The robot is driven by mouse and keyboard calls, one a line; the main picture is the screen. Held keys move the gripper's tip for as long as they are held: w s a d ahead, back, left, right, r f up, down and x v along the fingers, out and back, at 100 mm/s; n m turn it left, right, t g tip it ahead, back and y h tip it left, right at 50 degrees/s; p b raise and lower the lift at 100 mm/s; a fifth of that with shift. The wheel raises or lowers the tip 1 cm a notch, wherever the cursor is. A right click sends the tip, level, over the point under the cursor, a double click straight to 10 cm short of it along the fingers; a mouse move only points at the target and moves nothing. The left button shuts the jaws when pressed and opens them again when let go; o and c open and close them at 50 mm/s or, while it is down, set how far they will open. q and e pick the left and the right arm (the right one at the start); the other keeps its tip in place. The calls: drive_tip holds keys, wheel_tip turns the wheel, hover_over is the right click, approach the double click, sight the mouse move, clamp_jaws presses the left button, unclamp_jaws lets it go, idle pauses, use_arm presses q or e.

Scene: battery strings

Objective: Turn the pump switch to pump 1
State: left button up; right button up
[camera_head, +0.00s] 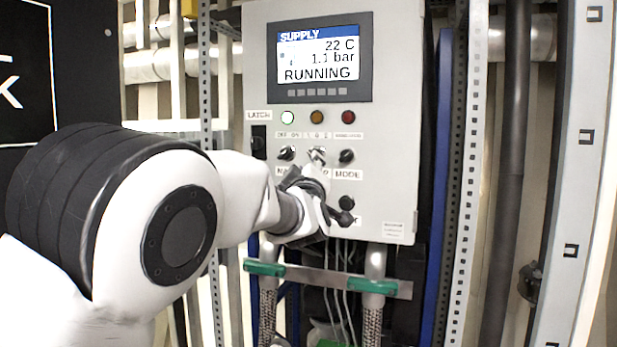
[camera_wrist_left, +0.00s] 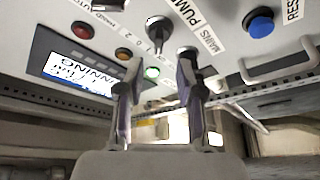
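The pump switch (camera_head: 317,155) is the middle of the knobs in a row on the grey control panel. It also shows in the left wrist view as a dark knob (camera_wrist_left: 159,30) beside the PUMP label. Which position its pointer marks is hard to tell. My left gripper (camera_head: 318,192) is in front of the panel, just below the switch row. In the left wrist view its two fingers (camera_wrist_left: 158,88) are apart with nothing between them, and the pump switch lies beyond the tips. The right finger overlaps the mains switch (camera_wrist_left: 187,52). My right gripper is not in view.
The mains knob (camera_head: 286,153) and mode knob (camera_head: 347,156) flank the pump switch closely. Above are a lit green lamp (camera_head: 288,118) and a display (camera_head: 318,58) reading RUNNING. A blue reset button (camera_wrist_left: 260,22) and a handle (camera_wrist_left: 282,66) show in the wrist view.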

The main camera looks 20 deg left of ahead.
use_arm(q)
drive_tip(key=v, duration=0.5)
drive_tip(key=shift+s+d+f, duration=0.1)
drive_tip(key=shift+s+f, duration=0.05)
drive_tip(key=shift+s, duration=0.2)
